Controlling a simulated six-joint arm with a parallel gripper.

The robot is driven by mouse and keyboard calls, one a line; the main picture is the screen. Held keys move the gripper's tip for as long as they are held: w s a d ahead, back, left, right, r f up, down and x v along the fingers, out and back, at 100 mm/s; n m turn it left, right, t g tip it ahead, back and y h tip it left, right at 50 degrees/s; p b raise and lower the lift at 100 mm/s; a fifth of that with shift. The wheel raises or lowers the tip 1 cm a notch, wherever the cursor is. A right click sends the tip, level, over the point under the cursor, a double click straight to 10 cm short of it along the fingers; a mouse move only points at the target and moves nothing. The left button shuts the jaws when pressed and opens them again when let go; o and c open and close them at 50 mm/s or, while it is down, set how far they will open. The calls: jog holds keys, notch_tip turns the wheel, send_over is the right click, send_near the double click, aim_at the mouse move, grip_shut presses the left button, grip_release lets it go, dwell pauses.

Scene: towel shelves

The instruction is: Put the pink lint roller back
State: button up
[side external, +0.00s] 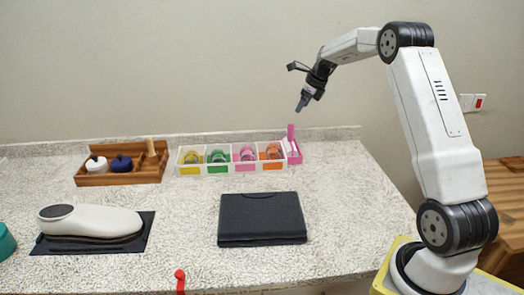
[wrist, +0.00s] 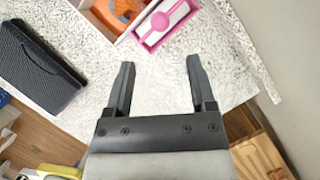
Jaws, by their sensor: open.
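A pink upright piece (side external: 291,131), which looks like the lint roller's handle, rises from a small pink-edged holder (side external: 296,159) at the back right of the counter. In the wrist view the holder (wrist: 139,45) has a white inside, with a pink bar and round part (wrist: 163,20) over it. I cannot tell how the roller is seated. My gripper (side external: 301,106) is open and empty, in the air above the holder. In the wrist view its fingers (wrist: 161,64) are apart, with bare counter between them and the holder beyond the tips.
A white divided box (side external: 232,170) with coloured compartments adjoins the holder's left. A wooden tray (side external: 120,179) with small pots stands farther left. A black folder (side external: 262,219) and a pale shoe-like object (side external: 90,222) lie in front. A red knob (side external: 180,275) is at the front edge.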

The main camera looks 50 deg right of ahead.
jog(key=s+a+f+n+g, duration=0.1)
jog(key=s+a+f+n, duration=0.15)
jog(key=a+n, duration=0.75)
jog(key=s+a+f+n+g, duration=0.1)
jog(key=s+a+n, duration=0.2)
jog(key=a+n, duration=0.65)
jog(key=s+a+f+n, duration=0.2)
jog(key=s+a+n, duration=0.5)
jog(key=s, duration=0.1)
jog(key=s+a+f+n, duration=0.2)
jog(key=s+a+n, duration=0.5)
jog(key=a, duration=0.1)
jog(key=shift+s+f+n+h, duration=0.35)
jog(key=shift+s+h, duration=0.05)
